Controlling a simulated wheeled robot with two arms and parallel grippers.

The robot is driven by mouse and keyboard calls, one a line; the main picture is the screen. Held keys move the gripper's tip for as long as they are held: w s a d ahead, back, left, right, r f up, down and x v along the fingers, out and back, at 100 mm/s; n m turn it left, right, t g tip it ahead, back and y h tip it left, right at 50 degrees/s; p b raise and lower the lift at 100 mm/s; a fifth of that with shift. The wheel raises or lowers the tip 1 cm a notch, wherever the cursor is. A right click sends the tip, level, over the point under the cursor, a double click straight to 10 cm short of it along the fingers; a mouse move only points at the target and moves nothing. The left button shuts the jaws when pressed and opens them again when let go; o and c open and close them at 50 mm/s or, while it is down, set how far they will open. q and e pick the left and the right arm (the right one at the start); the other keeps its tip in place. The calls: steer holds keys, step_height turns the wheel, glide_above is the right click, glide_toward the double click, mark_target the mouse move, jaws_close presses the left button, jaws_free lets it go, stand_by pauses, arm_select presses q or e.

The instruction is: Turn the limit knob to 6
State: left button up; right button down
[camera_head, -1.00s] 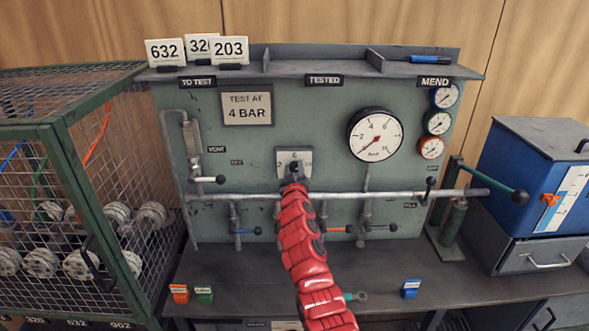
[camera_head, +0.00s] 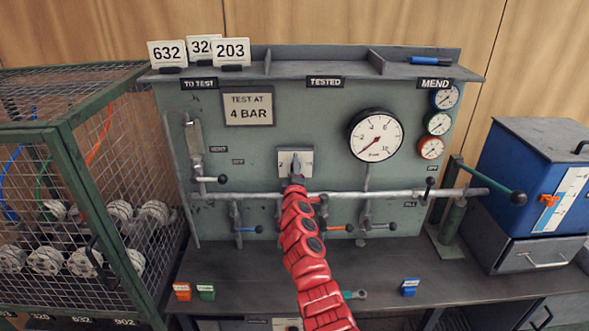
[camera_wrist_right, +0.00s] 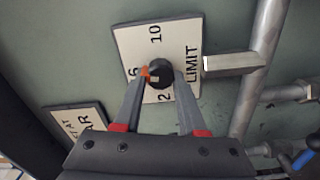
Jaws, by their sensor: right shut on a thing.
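The black limit knob (camera_wrist_right: 160,73) sits on a white plate (camera_wrist_right: 180,34) marked 2, 6, 10 and LIMIT; the plate also shows in the head view (camera_head: 284,155). In the right wrist view an orange mark on the knob faces left, at the 6. My right gripper (camera_wrist_right: 158,82) has its two fingers on either side of the knob and is shut on it. In the head view, my right gripper (camera_head: 296,170) covers the knob and the 6. My left gripper is not in view.
A pressure gauge (camera_head: 375,137) is to the right of the plate. A horizontal pipe (camera_head: 400,195) with several valve levers runs below. A wire cage (camera_head: 60,140) stands at left, a blue box (camera_head: 520,190) at right.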

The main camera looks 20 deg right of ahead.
steer(key=shift+f+n, duration=0.15)
steer(key=shift+n, duration=0.95)
steer(key=shift+c, duration=2.4)
jaws_free()
steer(key=shift+s, duration=0.1)
steer(key=p+v, duration=0.1)
steer(key=v, duration=1.6)
steer(key=shift+s+a, duration=0.15)
